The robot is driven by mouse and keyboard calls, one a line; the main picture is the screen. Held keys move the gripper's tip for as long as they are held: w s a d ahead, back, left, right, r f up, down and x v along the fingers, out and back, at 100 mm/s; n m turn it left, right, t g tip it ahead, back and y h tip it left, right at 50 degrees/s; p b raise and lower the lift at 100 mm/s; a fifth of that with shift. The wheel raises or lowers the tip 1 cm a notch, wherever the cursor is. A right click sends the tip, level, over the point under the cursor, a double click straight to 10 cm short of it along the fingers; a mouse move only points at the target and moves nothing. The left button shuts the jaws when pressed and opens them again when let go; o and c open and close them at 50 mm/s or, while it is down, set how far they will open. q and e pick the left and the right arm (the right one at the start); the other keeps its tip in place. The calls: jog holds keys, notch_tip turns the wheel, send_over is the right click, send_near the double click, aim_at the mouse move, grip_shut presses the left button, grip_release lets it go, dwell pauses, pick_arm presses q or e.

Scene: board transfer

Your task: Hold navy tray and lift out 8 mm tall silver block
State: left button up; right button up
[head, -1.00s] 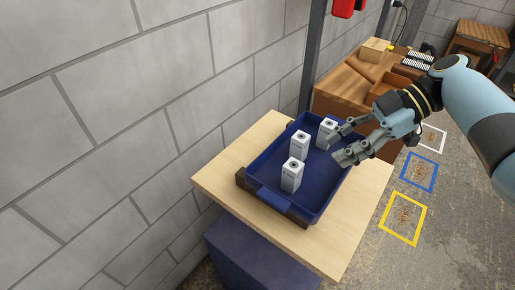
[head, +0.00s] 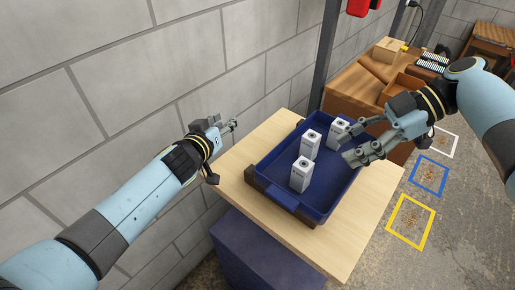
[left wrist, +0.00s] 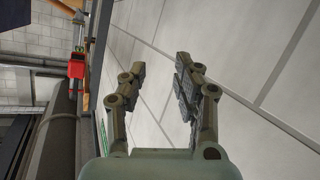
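The navy tray (head: 262,165) sits on a light wooden table. Three silver-white blocks stand upright in it: a near one (head: 301,176), a middle one (head: 310,144) and a far one (head: 338,132). Their heights look similar, so I cannot tell which is the 8 mm one. My right gripper (head: 353,139) is open over the tray's right side, beside the far block and apparently holding nothing. My left gripper (head: 232,124) is left of the tray, close to the wall. In the left wrist view its fingers (left wrist: 160,85) are apart with nothing between them.
The wooden table (head: 348,225) has bare room in front and to the right of the tray. A block wall (head: 140,90) runs along the left. A dark post (head: 337,55) stands behind the tray. A navy bin (head: 262,255) is below the table's front.

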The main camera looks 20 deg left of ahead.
pick_arm(q)
jog(key=d+r+m+t+h, duration=0.2)
jog(key=d+r+m+h, duration=0.15)
jog(key=d+r, duration=0.75)
jog(key=m+g+h, duration=0.2)
jog(key=m+g, duration=0.2)
send_near(285, 139)
jog(key=shift+y, duration=0.35)
jog(key=x, duration=1)
jog(key=shift+d+r, duration=0.15)
jog(key=shift+c, duration=0.3)
grip_shut()
